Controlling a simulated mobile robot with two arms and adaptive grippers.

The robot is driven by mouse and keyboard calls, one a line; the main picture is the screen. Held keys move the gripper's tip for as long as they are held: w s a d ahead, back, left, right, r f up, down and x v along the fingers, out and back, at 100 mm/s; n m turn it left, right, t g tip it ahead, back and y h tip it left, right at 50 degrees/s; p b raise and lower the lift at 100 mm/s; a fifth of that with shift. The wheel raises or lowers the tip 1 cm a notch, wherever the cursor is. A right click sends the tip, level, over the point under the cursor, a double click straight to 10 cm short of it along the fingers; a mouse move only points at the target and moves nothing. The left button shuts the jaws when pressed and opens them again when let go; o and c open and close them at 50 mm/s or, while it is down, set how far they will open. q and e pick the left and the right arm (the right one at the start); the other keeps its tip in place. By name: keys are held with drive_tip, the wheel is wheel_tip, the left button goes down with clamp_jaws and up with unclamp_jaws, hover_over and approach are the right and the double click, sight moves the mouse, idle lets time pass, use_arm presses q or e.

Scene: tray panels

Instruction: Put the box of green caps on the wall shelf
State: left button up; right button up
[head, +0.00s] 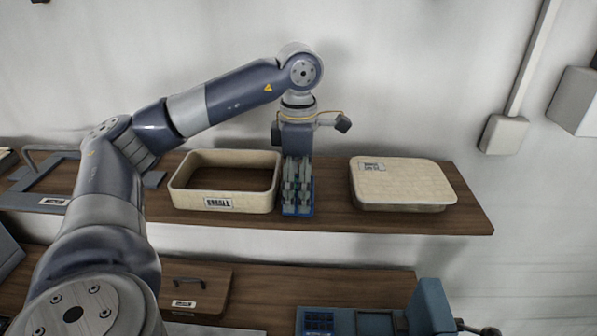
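My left arm comes in from the left and reaches over the wooden wall shelf (400,222). My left gripper (298,188) points straight down at the shelf, between two cream trays. A small blue box (297,211) is on the shelf directly under and around its fingertips. The fingers hide most of the inside of this box, so I cannot see green caps in it. I cannot tell whether the fingers grip it or are apart. My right gripper is not in view.
An open cream tray (250,202) stands close left of the gripper. A closed cream tray (405,182) stands to the right. A grey frame (40,190) lies at the shelf's left. Below, a worktop (260,285) holds a blue compartmented tray (318,320) and a blue device (430,305).

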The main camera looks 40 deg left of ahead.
use_arm(q)
drive_tip(key=shift+r, duration=0.35)
wheel_tip(320, 180, up, 4)
drive_tip(key=shift+f, duration=0.25)
wheel_tip(320, 180, up, 8)
drive_tip(key=p, duration=0.3)
drive_tip(key=shift+p, duration=0.3)
